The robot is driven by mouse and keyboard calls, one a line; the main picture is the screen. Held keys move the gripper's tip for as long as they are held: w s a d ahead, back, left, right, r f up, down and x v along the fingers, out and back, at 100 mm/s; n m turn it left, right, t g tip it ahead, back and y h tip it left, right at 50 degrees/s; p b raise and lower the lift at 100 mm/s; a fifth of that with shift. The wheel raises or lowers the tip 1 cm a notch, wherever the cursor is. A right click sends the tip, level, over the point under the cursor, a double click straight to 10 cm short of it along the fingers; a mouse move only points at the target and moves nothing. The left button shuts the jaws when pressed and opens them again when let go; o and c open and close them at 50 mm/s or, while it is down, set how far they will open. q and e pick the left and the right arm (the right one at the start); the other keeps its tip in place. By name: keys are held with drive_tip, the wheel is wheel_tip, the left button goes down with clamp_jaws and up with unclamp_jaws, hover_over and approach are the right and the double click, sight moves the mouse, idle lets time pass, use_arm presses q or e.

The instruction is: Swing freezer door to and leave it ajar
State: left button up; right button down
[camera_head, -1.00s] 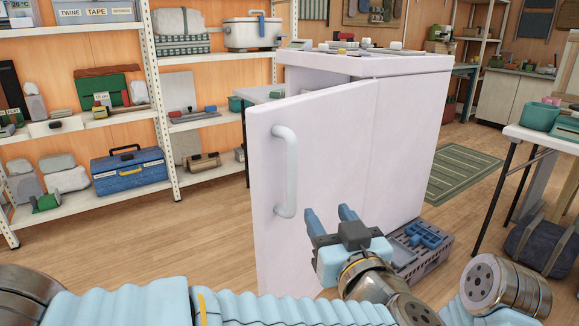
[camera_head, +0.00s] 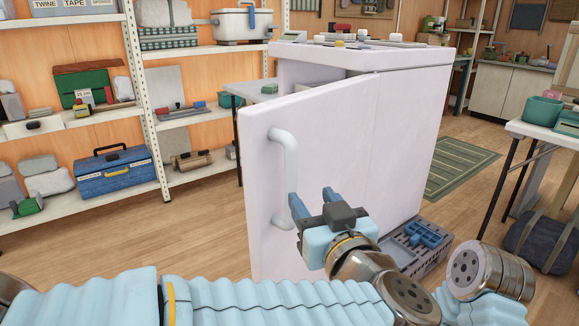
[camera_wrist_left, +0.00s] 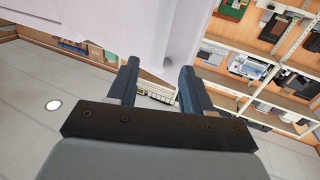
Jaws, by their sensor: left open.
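The white freezer (camera_head: 400,135) stands in the middle of the head view. Its door (camera_head: 315,160) is swung partly open, with a gap showing along the top between door and cabinet. A pale vertical bar handle (camera_head: 284,178) is on the door's left side. My left gripper (camera_head: 311,200) is open and empty, in front of the door face near the handle's lower end; I cannot tell whether it touches. In the left wrist view, the open fingers (camera_wrist_left: 158,85) point towards a white surface of the door (camera_wrist_left: 150,30). My right gripper is not in view.
A grey crate (camera_head: 412,245) with blue items stands on the floor by the freezer's right side. Shelves with a blue toolbox (camera_head: 115,172) are at the left. A table (camera_head: 545,135) is at the right. Wooden floor is clear left of the door.

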sight(293, 173)
use_arm(q)
drive_tip(key=x, duration=1.2)
drive_tip(key=shift+a, duration=0.1)
clamp_jaws()
